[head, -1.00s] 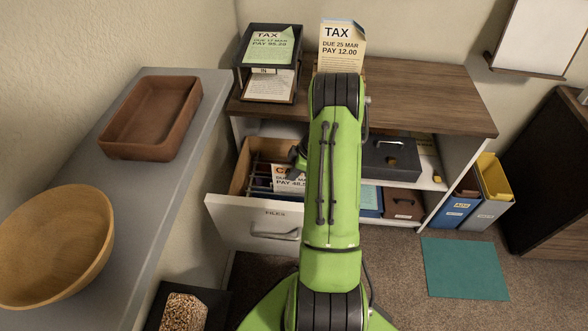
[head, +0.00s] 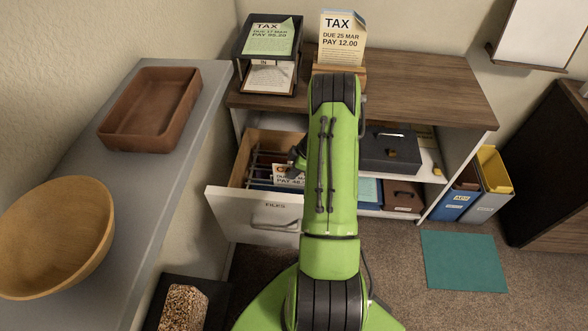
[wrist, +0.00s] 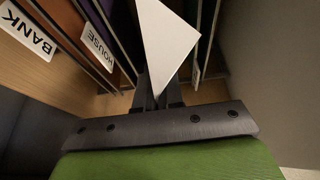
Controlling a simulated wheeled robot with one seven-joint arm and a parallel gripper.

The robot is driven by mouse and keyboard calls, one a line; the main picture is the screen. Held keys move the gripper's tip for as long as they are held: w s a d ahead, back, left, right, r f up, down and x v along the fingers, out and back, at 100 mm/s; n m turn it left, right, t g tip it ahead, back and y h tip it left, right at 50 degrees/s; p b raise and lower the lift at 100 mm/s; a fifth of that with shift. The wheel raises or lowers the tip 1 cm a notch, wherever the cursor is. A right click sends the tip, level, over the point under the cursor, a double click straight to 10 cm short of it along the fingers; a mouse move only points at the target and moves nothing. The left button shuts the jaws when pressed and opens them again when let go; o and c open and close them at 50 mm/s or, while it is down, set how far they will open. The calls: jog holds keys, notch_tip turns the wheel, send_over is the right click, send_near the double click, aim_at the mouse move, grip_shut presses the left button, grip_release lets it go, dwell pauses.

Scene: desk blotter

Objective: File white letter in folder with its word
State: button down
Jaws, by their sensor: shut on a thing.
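My gripper (wrist: 157,92) is shut on the white letter (wrist: 166,42), with a pale blank face showing in the wrist view. In the head view the letter (head: 283,174) is inside the open FILES drawer (head: 240,208). An orange word beginning with C and a PAY line show on it; my arm hides the rest. Folders with tabs stand in the drawer: BANK (wrist: 26,31) and HOUSE (wrist: 97,49) are readable at the left in the wrist view. Another tab (wrist: 196,76), right of the letter, is too edge-on to read. I cannot tell which folder the letter is in.
A cream TAX letter (head: 342,40) stands on the wooden desk top (head: 420,85). A black tray stack (head: 270,50) holds a green TAX letter. A grey counter (head: 160,190) with a brown tray (head: 150,108) and wooden bowl (head: 55,237) runs along the left.

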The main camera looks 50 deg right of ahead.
jog(key=c, duration=1.2)
grip_release()
jog(key=p+v, duration=0.5)
jog(key=v, duration=1)
jog(key=shift+r, duration=0.4)
jog(key=shift+s, duration=0.1)
